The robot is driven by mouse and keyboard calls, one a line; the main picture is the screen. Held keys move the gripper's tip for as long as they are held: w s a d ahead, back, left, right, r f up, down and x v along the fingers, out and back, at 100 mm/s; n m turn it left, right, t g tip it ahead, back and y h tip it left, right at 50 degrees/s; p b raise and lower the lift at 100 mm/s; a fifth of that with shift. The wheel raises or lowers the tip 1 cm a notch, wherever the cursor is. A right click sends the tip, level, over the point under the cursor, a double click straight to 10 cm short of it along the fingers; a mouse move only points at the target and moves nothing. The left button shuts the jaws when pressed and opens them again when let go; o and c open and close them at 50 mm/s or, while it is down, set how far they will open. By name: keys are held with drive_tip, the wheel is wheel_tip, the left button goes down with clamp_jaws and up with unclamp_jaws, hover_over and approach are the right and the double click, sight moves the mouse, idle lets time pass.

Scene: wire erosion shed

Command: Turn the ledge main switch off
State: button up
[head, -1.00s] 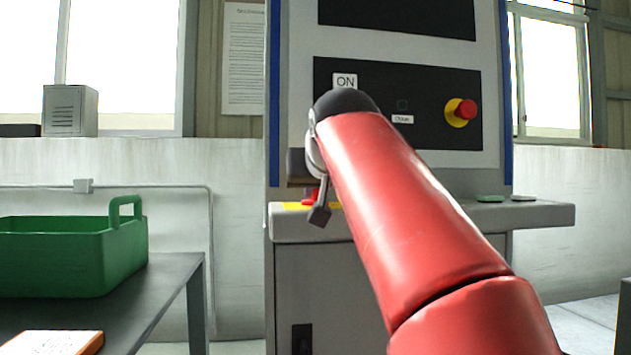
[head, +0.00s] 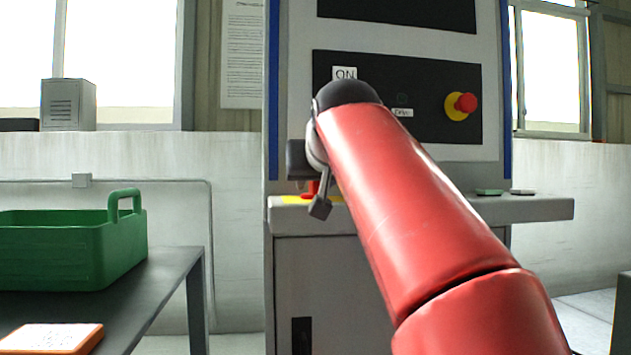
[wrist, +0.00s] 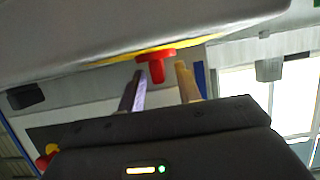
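The ledge main switch (wrist: 157,63) is a red T-shaped handle on a yellow plate (wrist: 118,58) in the wrist view. In the head view, the red switch (head: 312,187) shows in part on the ledge (head: 420,211), largely hidden by my gripper and arm. My gripper (wrist: 160,70) is open, its two fingers pointing at the switch. The red stem appears in the gap between the fingertips in the wrist view. I cannot tell whether either finger touches it. In the head view my gripper (head: 320,207) is just by the switch and partly hidden.
The machine's panel (head: 430,135) rises behind the ledge, with an ON label (head: 344,73) and a red emergency button (head: 465,103). Two small green and grey pieces (head: 488,192) lie on the ledge's right. A green crate (head: 60,255) stands on a table at left.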

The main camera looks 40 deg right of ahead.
drive_tip(key=v, duration=0.7)
drive_tip(key=shift+s, duration=0.2)
